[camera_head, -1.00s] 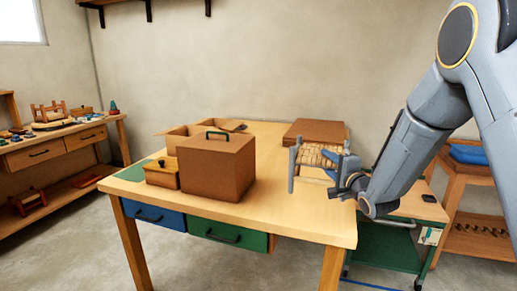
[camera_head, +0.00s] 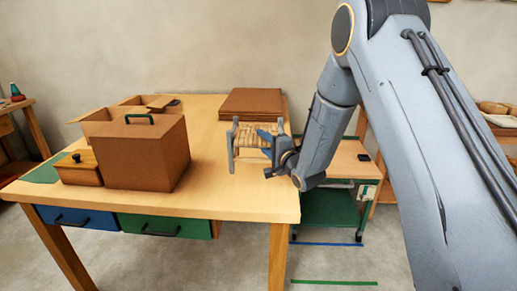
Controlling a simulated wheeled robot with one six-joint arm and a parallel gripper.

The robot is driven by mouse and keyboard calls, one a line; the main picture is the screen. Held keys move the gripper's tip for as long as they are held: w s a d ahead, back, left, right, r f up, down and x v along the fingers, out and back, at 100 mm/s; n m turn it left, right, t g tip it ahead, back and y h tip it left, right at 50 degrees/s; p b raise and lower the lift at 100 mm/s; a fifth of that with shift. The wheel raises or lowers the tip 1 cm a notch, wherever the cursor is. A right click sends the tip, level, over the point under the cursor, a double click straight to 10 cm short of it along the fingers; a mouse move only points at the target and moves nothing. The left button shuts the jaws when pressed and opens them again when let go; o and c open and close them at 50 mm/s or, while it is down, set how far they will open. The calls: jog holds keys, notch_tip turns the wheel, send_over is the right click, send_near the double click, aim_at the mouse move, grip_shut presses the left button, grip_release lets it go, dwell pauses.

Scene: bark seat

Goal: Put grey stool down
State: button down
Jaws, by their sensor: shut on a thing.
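The grey stool (camera_head: 232,146) is small, with grey legs and a woven tan seat. It is upright at the right part of the wooden table (camera_head: 240,202), in front of a flat brown box. My gripper (camera_head: 270,150) reaches in from the right and is shut on the stool's right side. The fingertips are partly hidden against the stool. I cannot tell whether the stool's legs touch the tabletop.
A brown box with a green handle (camera_head: 145,155) stands left of the stool, with a small wooden box (camera_head: 80,168) beside it. A flat brown box (camera_head: 252,103) lies behind. The tabletop in front of the stool is clear. A green-shelved cart (camera_head: 330,208) stands at right.

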jog(key=shift+f+p, duration=0.5)
jog(key=shift+f, duration=1.65)
jog(key=shift+f, duration=0.1)
jog(key=c, duration=1.3)
grip_release()
jog(key=shift+o, duration=0.2)
